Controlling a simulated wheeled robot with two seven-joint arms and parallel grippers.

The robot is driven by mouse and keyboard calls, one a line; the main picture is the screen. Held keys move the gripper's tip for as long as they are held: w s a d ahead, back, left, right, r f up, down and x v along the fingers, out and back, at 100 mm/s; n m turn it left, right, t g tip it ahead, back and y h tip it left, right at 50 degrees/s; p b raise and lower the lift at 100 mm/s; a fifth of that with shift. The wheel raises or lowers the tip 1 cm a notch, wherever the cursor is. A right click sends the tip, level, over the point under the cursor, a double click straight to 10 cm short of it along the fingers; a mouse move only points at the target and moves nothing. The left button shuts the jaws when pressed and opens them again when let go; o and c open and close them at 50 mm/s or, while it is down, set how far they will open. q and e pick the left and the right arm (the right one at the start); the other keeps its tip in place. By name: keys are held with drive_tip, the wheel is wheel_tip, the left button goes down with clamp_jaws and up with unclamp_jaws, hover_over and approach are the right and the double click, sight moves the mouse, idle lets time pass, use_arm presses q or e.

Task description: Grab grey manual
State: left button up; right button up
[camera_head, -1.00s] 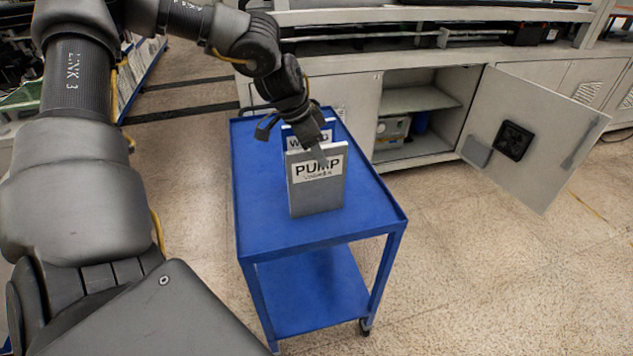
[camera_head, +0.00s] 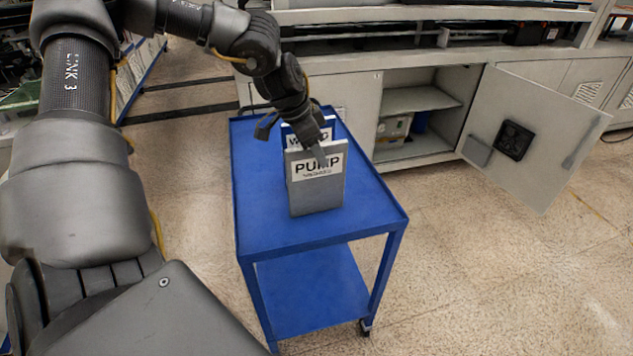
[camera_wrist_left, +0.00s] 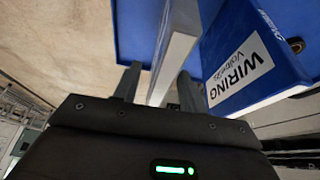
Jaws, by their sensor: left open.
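The grey manual (camera_head: 318,195), labelled PUMP, stands upright on the blue cart (camera_head: 380,216). The blue manual (camera_head: 290,131), labelled WIRING, stands close behind it and is partly hidden. My left gripper (camera_head: 309,146) is at the top edge of the grey manual, with one finger in front of its label. In the left wrist view, my open left gripper (camera_wrist_left: 158,88) has its fingers on either side of the grey manual (camera_wrist_left: 174,50). The blue manual (camera_wrist_left: 245,55) is just outside the right finger there. My right gripper is not in view.
The cart top is clear around the manuals, with a raised rim and a lower shelf (camera_head: 310,290). Behind it stands a grey bench with an open cabinet door (camera_head: 535,130). Floor is free to the right.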

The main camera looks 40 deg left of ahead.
use_arm(q)
drive_tip(key=shift+c, duration=0.4)
clamp_jaws()
